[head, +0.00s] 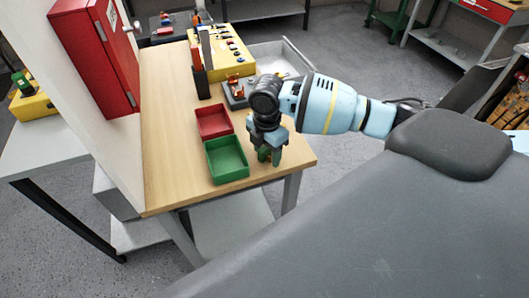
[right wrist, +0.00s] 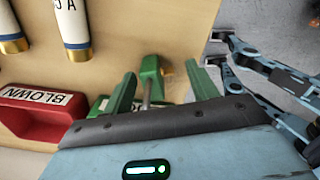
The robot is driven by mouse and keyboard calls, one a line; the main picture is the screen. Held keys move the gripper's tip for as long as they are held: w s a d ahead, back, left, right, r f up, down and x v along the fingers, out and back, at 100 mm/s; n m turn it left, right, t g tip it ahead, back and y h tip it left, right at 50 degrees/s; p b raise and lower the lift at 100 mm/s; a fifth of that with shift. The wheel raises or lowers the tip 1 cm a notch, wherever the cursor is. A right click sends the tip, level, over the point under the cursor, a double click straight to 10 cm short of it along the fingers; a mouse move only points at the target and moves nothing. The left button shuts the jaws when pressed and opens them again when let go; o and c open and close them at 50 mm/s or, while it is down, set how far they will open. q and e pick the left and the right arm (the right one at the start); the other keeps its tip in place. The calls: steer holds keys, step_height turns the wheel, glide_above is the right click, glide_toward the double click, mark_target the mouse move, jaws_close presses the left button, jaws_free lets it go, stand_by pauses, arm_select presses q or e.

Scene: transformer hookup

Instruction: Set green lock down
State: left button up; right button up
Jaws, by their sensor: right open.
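My right gripper (head: 268,152) is over the front right corner of the wooden table, pointing down. In the right wrist view its two green fingers (right wrist: 162,92) stand apart, open. A green lock (right wrist: 150,67) with a grey shackle shows in the gap between the fingers, near the table's edge. I cannot tell whether it touches a finger. In the head view the lock is not clearly told apart from the green fingers.
A green tray (head: 229,179) and a red tray (head: 214,134) stand left of my right gripper; the red one reads BLOWN in the wrist view (right wrist: 30,120). Two fuses (right wrist: 73,22) show there too. A red cabinet (head: 95,50) is at the left. A yellow box (head: 228,58) stands behind.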

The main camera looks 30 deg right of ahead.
mark_target(266, 149)
steer(key=shift+c, duration=0.5)
steer(key=c, duration=1.1)
steer(key=shift+r, duration=0.15)
steer(key=shift+r, duration=0.55)
step_height(266, 149, up, 2)
steer(key=shift+w+r, duration=0.1)
steer(key=shift+r, duration=0.1)
steer(key=s+a, duration=0.3)
steer(key=s, duration=0.4)
steer(key=s+a+r+p, duration=0.1)
steer(key=s+a, duration=0.3)
steer(key=s, duration=0.3)
steer(key=shift+s+a, duration=0.15)
steer(key=shift+a, duration=0.05)
